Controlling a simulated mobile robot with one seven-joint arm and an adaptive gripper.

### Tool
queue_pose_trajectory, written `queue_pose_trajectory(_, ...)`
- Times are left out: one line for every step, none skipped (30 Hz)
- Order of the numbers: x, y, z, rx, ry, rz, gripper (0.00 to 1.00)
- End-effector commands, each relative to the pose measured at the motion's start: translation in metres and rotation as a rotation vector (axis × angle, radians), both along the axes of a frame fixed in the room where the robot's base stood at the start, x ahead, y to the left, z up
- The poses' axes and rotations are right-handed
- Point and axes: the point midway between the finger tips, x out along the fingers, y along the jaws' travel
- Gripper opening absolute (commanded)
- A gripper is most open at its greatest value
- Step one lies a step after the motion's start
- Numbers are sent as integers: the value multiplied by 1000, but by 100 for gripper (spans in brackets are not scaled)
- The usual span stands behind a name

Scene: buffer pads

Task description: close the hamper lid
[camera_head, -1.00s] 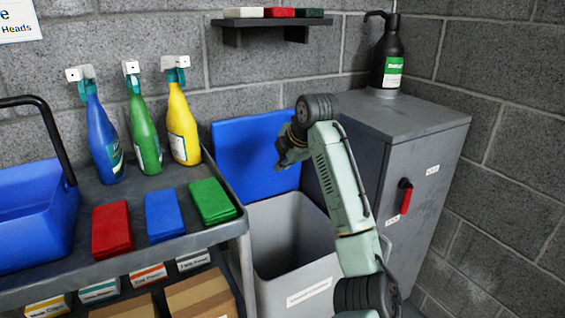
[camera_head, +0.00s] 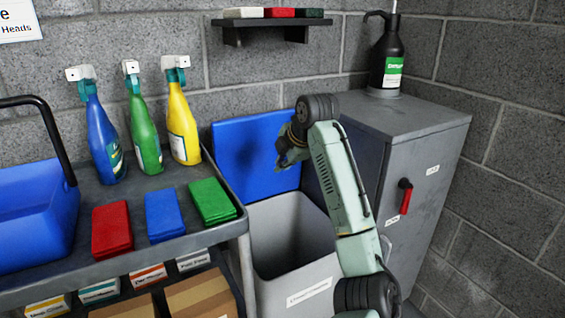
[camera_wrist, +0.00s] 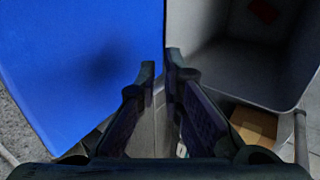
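The hamper is a grey open-topped bin (camera_head: 290,275) with a white label on its front. It stands between the cart and the grey cabinet, and its inside also shows in the wrist view (camera_wrist: 245,75). Its blue lid (camera_head: 228,150) stands raised at the back, against the wall; it fills the left of the wrist view (camera_wrist: 75,60). My gripper (camera_head: 284,160) is in front of the lid's right part, above the bin opening. In the wrist view its fingertips (camera_wrist: 160,65) are close together with a narrow gap and nothing between them. I cannot tell whether they touch the lid.
A cart (camera_head: 170,250) at left carries spray bottles, folded cloths and a blue tub (camera_head: 35,225). A grey cabinet (camera_head: 430,185) with a red handle (camera_head: 405,196) and a black bottle (camera_head: 387,58) stands at right. A small shelf (camera_head: 265,30) hangs above the lid.

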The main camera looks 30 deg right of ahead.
Motion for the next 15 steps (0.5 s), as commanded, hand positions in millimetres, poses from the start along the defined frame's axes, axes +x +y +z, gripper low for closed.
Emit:
queue_pose_trajectory(0,0,0,0,0,0,14)
queue_pose_trajectory(0,0,0,0,0,0,16)
queue_pose_trajectory(0,0,0,0,0,0,18)
queue_pose_trajectory(0,0,0,0,0,0,20)
queue_pose_trajectory(0,0,0,0,0,0,22)
queue_pose_trajectory(0,0,0,0,0,0,25)
queue_pose_trajectory(0,0,0,0,0,0,27)
queue_pose_trajectory(0,0,0,0,0,0,29)
queue_pose_trajectory(0,0,0,0,0,0,32)
queue_pose_trajectory(0,0,0,0,0,0,34)
queue_pose_trajectory(0,0,0,0,0,0,36)
queue_pose_trajectory(0,0,0,0,0,0,38)
queue_pose_trajectory(0,0,0,0,0,0,39)
queue_pose_trajectory(0,0,0,0,0,0,39)
queue_pose_trajectory(0,0,0,0,0,0,39)
